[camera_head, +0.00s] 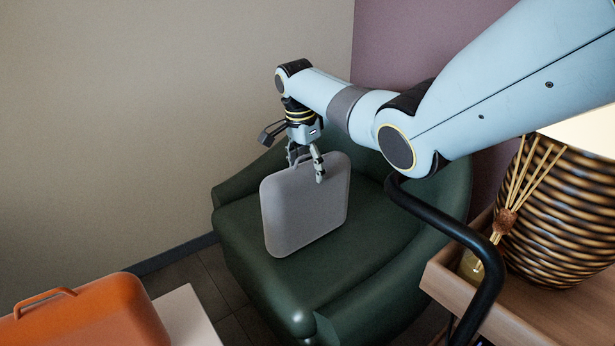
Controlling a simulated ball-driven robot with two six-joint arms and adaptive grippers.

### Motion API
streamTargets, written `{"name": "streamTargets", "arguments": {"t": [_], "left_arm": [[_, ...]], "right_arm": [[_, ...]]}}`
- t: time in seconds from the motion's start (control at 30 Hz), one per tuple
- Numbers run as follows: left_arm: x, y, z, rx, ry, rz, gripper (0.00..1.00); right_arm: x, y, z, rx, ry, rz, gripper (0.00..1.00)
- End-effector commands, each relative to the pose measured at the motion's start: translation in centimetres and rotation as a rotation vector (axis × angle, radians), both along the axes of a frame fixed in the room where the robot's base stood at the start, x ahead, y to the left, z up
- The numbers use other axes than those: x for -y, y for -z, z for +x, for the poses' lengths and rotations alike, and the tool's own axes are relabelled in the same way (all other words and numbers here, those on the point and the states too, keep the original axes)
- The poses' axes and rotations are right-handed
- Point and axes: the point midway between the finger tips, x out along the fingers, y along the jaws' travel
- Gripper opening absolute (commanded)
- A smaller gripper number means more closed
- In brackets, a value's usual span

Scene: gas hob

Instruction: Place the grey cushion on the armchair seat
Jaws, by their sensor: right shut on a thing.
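The grey cushion (303,212) is a rounded, case-like slab held upright, slightly tilted, over the green armchair seat (257,243). My right gripper (305,168) points down and is shut on its top edge. One finger shows on the near face; the other is partly hidden behind the top. The cushion's lower edge appears at or just above the seat; I cannot tell whether it touches. It hides part of the seat and backrest. My left gripper is not in view.
An orange case with a handle (95,318) sits on a pale surface (188,316) at lower left. A wooden side table (530,318) at right holds a ribbed lamp (562,215) and a reed diffuser (472,265). A black curved bar (445,226) crosses before the armchair's right side.

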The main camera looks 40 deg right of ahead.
Motion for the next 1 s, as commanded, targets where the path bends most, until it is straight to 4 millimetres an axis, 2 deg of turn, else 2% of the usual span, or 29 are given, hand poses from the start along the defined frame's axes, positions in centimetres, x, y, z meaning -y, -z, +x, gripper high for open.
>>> {"name": "streamTargets", "arguments": {"t": [0.33,0.37,0.53,0.57,0.87,1.0], "left_arm": [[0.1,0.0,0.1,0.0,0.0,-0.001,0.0],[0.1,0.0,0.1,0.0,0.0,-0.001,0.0],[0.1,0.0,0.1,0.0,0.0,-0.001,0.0],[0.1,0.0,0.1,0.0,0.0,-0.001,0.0],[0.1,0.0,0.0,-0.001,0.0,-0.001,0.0],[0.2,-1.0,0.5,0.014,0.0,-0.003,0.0]], "right_arm": [[0.0,0.0,0.1,0.003,0.001,0.0,0.13],[0.0,0.1,0.1,0.003,0.001,0.0,0.72],[0.0,0.1,0.1,0.003,0.0,0.0,0.94],[0.0,0.1,0.1,0.002,0.0,0.0,0.97],[0.0,-0.1,0.1,0.003,0.0,0.0,0.97],[-0.2,-2.1,0.1,0.006,0.0,-0.001,0.97]]}}
